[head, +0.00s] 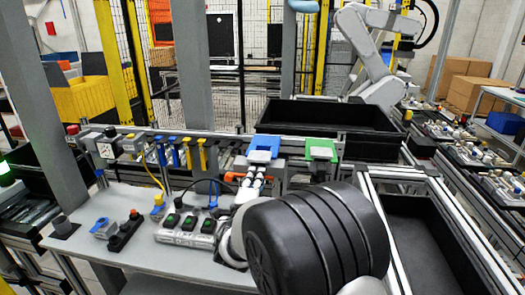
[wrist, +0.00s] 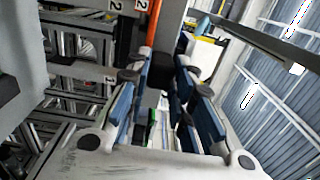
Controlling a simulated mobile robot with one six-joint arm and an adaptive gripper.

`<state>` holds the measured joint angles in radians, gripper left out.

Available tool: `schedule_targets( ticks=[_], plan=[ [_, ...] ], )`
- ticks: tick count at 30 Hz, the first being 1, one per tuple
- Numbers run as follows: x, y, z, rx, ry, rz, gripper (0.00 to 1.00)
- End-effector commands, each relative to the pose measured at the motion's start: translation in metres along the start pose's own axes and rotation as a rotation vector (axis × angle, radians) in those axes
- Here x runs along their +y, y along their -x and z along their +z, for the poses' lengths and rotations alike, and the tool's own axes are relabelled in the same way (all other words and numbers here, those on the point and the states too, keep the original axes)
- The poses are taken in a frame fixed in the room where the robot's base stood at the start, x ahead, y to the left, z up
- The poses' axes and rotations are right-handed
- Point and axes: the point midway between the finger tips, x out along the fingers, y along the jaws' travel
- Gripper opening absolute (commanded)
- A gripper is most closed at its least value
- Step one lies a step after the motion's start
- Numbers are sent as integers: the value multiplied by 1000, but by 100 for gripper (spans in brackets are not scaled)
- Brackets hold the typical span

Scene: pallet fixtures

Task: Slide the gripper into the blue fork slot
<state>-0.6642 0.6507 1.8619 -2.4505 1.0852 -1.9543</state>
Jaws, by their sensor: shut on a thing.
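A blue fork-slot piece (head: 262,147) stands on a grey holder at the back edge of the bench, in the middle of the head view. My gripper (head: 252,181) is just in front of and below it, partly hidden by my arm. I cannot tell whether it touches the blue piece. In the wrist view my gripper (wrist: 166,82) reaches away from the camera, its blue-sided fingers on either side of a narrow gap. It is shut on a dark part whose identity is unclear. The slot opening itself cannot be made out.
A green piece (head: 321,150) stands on a similar holder to the right. An orange part (head: 239,177) lies close by my gripper's left. A black bin (head: 330,127) is behind. Blue and yellow hooks (head: 185,153) hang at left. A switch block (head: 187,228) sits on the bench.

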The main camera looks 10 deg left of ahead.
Motion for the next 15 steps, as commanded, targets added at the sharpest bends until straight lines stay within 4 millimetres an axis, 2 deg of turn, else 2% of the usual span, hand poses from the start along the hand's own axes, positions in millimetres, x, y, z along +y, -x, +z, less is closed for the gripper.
schedule_targets(
  ticks=[15],
  plan=[
    [-4, -13, 0, 1, -3, -7, 0]
  ],
)
